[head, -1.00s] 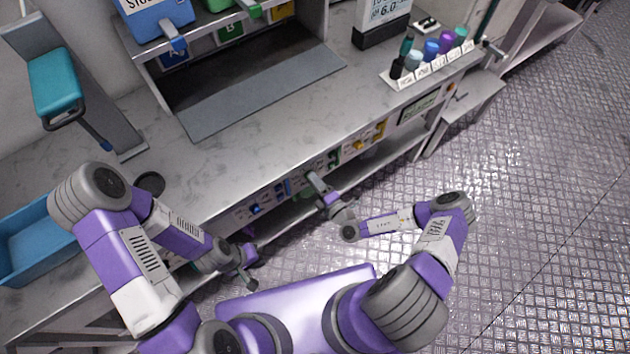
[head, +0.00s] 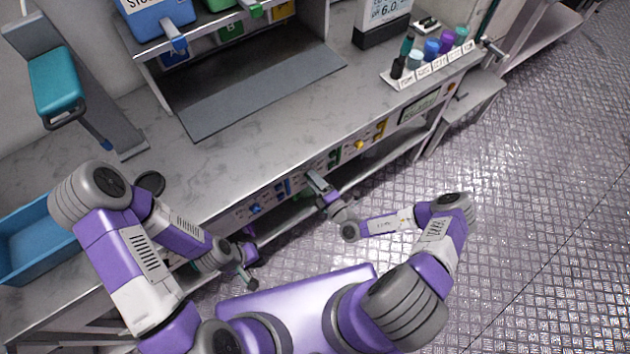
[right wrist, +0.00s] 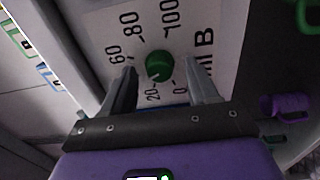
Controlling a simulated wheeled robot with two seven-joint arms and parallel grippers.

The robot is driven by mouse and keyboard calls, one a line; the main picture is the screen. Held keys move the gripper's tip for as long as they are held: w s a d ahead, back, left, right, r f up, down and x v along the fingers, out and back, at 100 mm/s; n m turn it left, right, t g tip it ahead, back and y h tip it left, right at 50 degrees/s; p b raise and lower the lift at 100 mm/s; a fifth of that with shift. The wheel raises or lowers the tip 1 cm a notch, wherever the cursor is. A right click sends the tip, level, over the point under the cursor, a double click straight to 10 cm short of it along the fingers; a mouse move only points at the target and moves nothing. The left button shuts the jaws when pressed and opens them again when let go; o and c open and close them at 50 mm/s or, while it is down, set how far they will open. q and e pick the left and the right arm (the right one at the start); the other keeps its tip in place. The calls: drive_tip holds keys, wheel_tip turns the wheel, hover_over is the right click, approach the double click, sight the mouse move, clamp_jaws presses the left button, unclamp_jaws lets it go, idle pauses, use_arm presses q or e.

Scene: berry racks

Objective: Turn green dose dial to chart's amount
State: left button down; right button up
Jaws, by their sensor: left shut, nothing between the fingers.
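The green dose dial (right wrist: 158,66) is on the panel in the right wrist view, beside the letter B. Its scale shows 0, 20, 60, 80 and 100. A small pale mark on its lower edge faces the 20 side. My right gripper (head: 314,178) is at the front panel (head: 232,218) in the head view. Its two fingers are apart, one on each side of the dial; I cannot tell whether they touch it. My left gripper (head: 248,277) is shut and empty, low in front of the bench. I cannot make out a dose chart.
The bench top (head: 235,143) is mostly bare. A blue bin (head: 38,238) is at the left and a teal-headed stand (head: 57,85) behind it. A rack of coloured vials (head: 405,80) and a display reading 6.0 (head: 383,25) are at the back right. Open floor lies right.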

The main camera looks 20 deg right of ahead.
drive_tip(key=v, duration=0.7)
drive_tip(key=shift+s+p, duration=0.3)
drive_tip(key=shift+p, duration=0.05)
drive_tip(key=shift+d, duration=0.1)
